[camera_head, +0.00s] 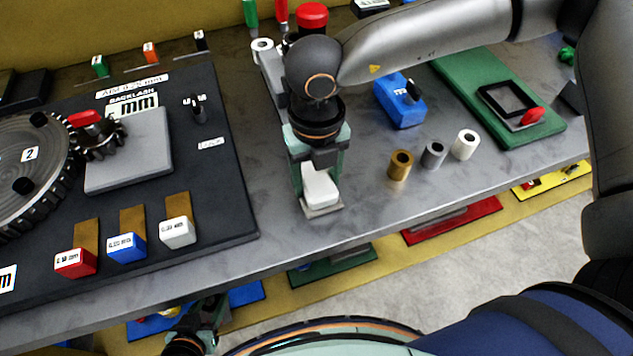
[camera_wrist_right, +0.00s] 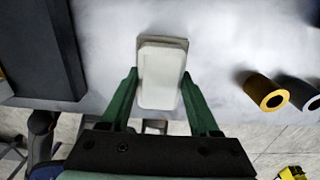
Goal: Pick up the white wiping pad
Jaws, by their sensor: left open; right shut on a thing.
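The white wiping pad (camera_head: 320,187) is near the table's front edge, on a thin grey base. My right gripper (camera_head: 318,170) points down over it and is shut on it, with a green finger on each side. In the right wrist view the pad (camera_wrist_right: 160,78) sits between the two fingers of the gripper (camera_wrist_right: 160,88), and a greyish layer shows behind its far end. I cannot tell whether the pad is lifted off the table. My left gripper (camera_head: 210,312) is low at the bottom left, below the table edge, open and partly hidden.
A black board (camera_head: 225,190) with gears and coloured blocks lies to the left. Brown, grey and white cylinders (camera_head: 433,154), a blue block (camera_head: 400,100) and a green plate (camera_head: 490,95) are to the right. Bare grey table (camera_head: 270,220) surrounds the pad.

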